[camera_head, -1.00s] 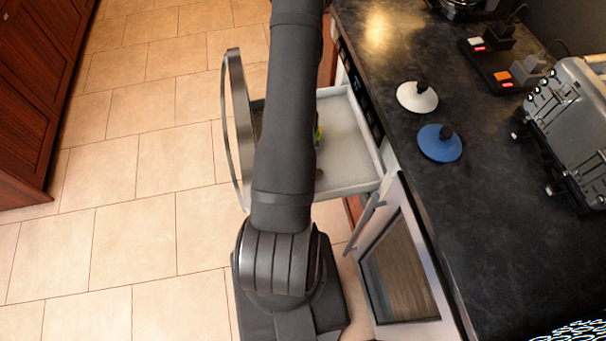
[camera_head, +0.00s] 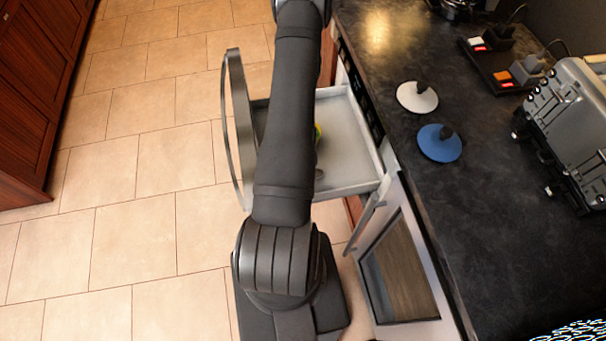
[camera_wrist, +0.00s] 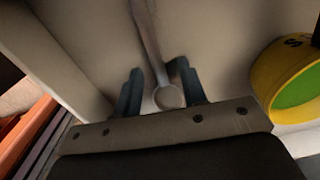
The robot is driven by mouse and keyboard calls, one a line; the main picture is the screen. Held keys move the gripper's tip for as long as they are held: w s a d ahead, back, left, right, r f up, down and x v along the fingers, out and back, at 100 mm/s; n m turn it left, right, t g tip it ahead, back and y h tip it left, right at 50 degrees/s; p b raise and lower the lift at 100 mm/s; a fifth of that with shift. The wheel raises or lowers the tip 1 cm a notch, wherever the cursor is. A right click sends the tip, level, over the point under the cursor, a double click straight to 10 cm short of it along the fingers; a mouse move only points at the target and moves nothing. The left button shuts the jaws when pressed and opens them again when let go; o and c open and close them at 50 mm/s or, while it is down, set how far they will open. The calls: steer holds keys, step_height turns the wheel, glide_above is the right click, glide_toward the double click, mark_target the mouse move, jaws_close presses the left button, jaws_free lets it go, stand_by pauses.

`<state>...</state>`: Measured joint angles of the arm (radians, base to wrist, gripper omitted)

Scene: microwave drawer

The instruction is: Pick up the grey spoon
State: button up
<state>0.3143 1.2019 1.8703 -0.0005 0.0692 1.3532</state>
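The grey spoon (camera_wrist: 168,95) lies in the open drawer (camera_head: 352,150), its handle running up to the top of the wrist view. My gripper (camera_wrist: 160,84) is open, with one dark finger on each side of the spoon, near its bowl end. Neither finger clearly touches the spoon.
A yellow and green round object (camera_wrist: 290,82) lies in the drawer, right of the spoon. Drawer walls stand close around my gripper. The microwave door (camera_head: 398,270) is below the drawer, and the dark counter (camera_head: 440,90) is to its right.

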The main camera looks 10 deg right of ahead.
jaws_close()
steer(key=shift+r, duration=0.2)
